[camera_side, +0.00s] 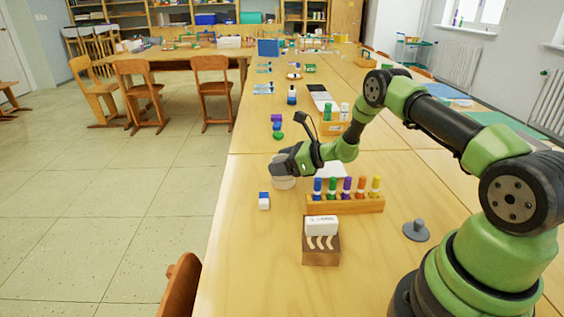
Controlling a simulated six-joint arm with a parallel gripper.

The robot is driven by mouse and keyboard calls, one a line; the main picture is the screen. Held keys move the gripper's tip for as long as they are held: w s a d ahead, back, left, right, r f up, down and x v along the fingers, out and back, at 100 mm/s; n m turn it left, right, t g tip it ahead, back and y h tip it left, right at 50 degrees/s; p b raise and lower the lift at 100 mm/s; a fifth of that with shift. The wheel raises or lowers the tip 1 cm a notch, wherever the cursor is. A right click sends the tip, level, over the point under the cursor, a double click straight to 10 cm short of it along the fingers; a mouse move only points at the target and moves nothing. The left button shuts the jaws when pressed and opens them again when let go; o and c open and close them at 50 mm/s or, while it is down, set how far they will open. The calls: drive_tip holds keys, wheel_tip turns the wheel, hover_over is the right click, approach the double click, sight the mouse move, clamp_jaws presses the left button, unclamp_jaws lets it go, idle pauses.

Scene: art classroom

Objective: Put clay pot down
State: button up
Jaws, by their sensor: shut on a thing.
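The clay pot (283,182) is a pale, whitish round vessel near the left edge of the wooden table, in the middle of the view. My gripper (284,167) reaches in from the right and is shut on the pot at its upper part. The gripper's dark body hides much of the pot's top and right side. The pot looks upright. I cannot tell whether its base touches the table or hangs just above it.
A wooden rack of coloured markers (345,203) stands right of the pot. A wooden box with a white block (321,250) and a grey knobbed disc (416,231) are nearer. A small blue-and-white item (264,200) lies just in front. The near left tabletop (245,265) is clear.

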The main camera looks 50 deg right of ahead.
drive_tip(key=o, duration=1.1)
drive_tip(key=shift+f, duration=0.1)
drive_tip(key=shift+c, duration=0.2)
